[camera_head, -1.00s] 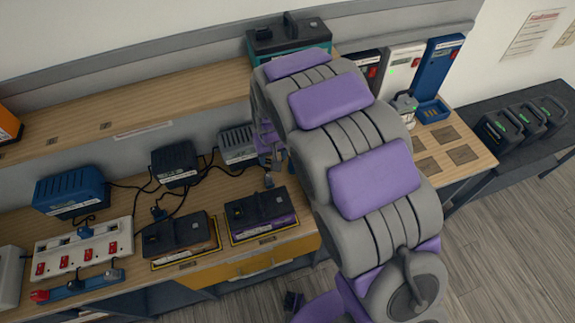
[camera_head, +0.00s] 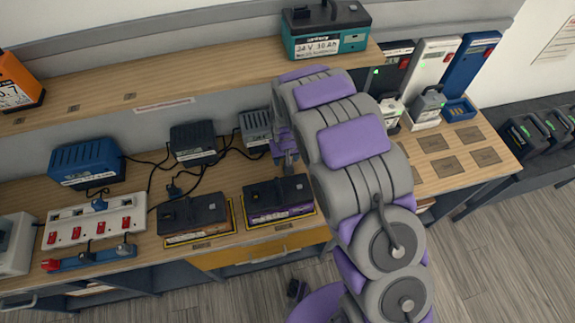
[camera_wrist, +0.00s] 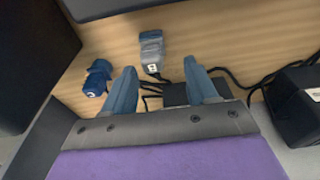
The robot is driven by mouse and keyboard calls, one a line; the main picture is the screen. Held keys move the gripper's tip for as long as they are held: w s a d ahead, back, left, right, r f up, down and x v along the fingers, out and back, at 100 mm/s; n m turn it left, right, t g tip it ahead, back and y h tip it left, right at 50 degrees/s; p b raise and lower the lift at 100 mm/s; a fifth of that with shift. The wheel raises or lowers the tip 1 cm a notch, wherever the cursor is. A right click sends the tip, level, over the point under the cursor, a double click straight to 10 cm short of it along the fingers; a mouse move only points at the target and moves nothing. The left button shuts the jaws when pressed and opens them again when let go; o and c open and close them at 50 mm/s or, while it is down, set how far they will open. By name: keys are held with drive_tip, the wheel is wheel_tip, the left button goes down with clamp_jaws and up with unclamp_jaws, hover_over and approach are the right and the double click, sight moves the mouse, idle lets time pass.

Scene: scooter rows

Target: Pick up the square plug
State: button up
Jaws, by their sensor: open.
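A grey boxy plug (camera_wrist: 151,52) lies on the wooden bench in the wrist view, with a dark cord at its near end. It looks like the square plug. A rounder blue plug (camera_wrist: 97,78) lies to its left. My gripper (camera_wrist: 160,66) is open and empty, its two blue-grey fingers pointing toward the grey plug, which sits just beyond and between the tips. In the head view my gripper (camera_head: 285,155) is over the bench behind the purple battery, and my arm hides part of the bench. I cannot make out the grey plug there.
Chargers (camera_head: 193,143) with black cords stand along the back of the bench. Two dark batteries (camera_head: 193,214) and a white power strip (camera_head: 95,218) are at the front left. A shelf (camera_head: 190,77) overhangs behind. A black charger block (camera_wrist: 298,100) is at the right in the wrist view.

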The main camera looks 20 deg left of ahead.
sight(285, 162)
drive_tip(key=f, duration=0.2)
drive_tip(key=a+f, duration=0.1)
drive_tip(key=shift+w+b, duration=0.3)
drive_tip(key=shift+w, duration=0.05)
drive_tip(key=d, duration=0.1)
drive_tip(key=d+f, duration=0.1)
drive_tip(key=shift+w+d, duration=0.15)
drive_tip(key=shift+d, duration=0.15)
drive_tip(key=shift+d+r, duration=0.15)
drive_tip(key=shift+d, duration=0.05)
drive_tip(key=shift+a+f, duration=0.15)
drive_tip(key=shift+a, duration=0.4)
drive_tip(key=shift+a+f, duration=0.15)
drive_tip(key=shift+a, duration=0.4)
drive_tip(key=c, duration=0.5)
drive_tip(key=shift+a, duration=0.1)
drive_tip(key=shift+c, duration=0.8)
drive_tip(key=shift+d+r, duration=0.15)
drive_tip(key=shift+d, duration=0.5)
drive_tip(key=c, duration=0.4)
drive_tip(key=shift+a, duration=0.15)
